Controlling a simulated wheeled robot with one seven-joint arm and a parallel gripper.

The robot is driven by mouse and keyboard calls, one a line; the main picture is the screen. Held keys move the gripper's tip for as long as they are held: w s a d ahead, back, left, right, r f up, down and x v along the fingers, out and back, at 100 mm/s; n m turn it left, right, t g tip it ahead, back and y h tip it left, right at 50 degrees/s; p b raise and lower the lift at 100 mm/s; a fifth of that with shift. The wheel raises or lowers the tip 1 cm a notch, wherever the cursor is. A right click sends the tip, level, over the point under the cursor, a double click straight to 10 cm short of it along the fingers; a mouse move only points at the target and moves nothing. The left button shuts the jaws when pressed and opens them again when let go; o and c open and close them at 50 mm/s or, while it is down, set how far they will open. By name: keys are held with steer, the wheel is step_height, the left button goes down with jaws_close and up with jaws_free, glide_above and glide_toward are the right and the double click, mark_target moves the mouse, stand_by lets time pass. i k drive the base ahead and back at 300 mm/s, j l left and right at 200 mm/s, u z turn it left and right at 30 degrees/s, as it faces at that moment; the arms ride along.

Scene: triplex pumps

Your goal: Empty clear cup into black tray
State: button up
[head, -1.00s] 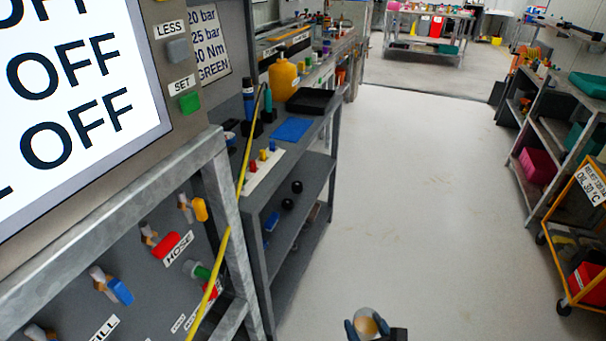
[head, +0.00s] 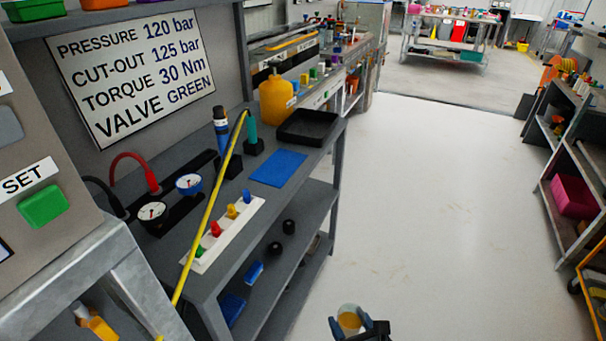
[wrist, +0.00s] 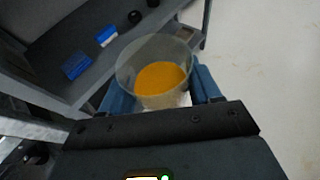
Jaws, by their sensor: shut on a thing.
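My gripper (head: 356,331) is at the bottom of the head view, shut on a clear cup (head: 349,319). The cup holds amber liquid and also shows in the wrist view (wrist: 142,60), with blue fingers (wrist: 206,86) at its sides. It looks roughly upright, over the open floor beside the bench. The black tray (head: 333,123) lies on the far end of the grey bench top, ahead of and well apart from my gripper. Its visible inside looks empty.
On the bench, a blue mat (head: 278,168), a yellow jug (head: 277,100) and a teal-handled tool (head: 252,133) are near the tray. A yellow hose (head: 212,205) crosses the bench's near end. The floor (head: 430,210) to the right is clear. Shelves (head: 575,150) stand far right.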

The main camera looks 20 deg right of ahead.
mark_target(307, 127)
steer(key=i+l+u, duration=0.1)
steer(key=l, duration=0.25)
steer(key=i+l, duration=0.3)
steer(key=i+l+u, duration=0.15)
steer(key=l, duration=0.2)
steer(key=i+l+u, duration=0.1)
steer(key=l, duration=0.3)
steer(key=i, duration=0.1)
